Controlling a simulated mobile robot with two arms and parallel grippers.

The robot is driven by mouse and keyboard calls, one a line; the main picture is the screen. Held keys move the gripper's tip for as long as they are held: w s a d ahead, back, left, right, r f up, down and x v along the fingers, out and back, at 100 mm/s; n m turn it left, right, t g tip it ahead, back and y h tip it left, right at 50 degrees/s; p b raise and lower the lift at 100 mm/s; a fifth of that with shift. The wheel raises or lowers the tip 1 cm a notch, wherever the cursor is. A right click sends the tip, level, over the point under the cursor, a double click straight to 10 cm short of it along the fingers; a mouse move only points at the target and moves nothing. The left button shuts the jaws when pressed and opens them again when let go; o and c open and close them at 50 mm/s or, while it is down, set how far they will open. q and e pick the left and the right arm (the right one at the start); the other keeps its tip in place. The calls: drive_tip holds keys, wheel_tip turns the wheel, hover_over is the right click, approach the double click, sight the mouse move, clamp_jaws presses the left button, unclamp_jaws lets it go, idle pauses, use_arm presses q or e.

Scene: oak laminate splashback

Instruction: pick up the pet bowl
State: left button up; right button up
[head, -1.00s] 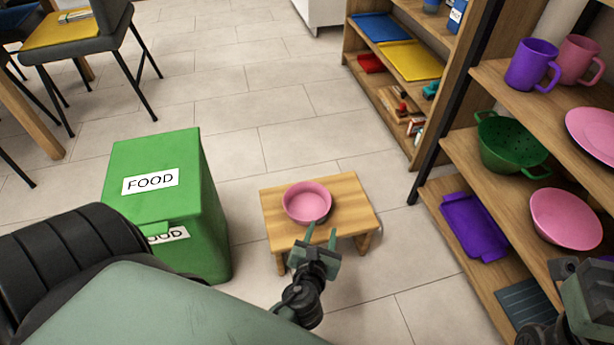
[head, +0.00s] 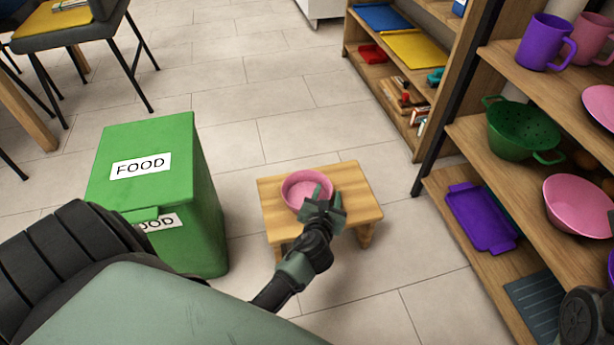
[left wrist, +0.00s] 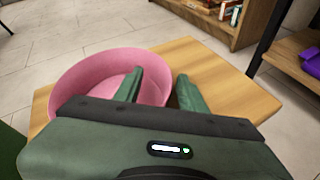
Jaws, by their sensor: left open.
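The pink pet bowl (head: 304,184) sits upright on a small wooden stool (head: 359,186). In the head view my left gripper (head: 323,193) is at the bowl's near right rim and hides part of it. In the left wrist view the bowl (left wrist: 90,77) lies at the left and the gripper (left wrist: 157,82) is open. One finger overlaps the inside of the bowl and the other is outside it, over the stool top. The bowl's right rim runs between the two fingers. I cannot tell whether either finger touches it. My right gripper is not clearly in view.
A green bin labelled FOOD (head: 150,215) stands left of the stool. A shelf at the right holds a green colander (head: 521,130), a pink bowl (head: 578,204), a purple tray (head: 480,218) and mugs. The tiled floor behind the stool is clear.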

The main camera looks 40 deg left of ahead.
use_arm(q)
drive_tip(key=shift+w, duration=0.1)
drive_tip(key=shift+c, duration=0.3)
clamp_jaws()
drive_tip(key=shift+r, duration=0.15)
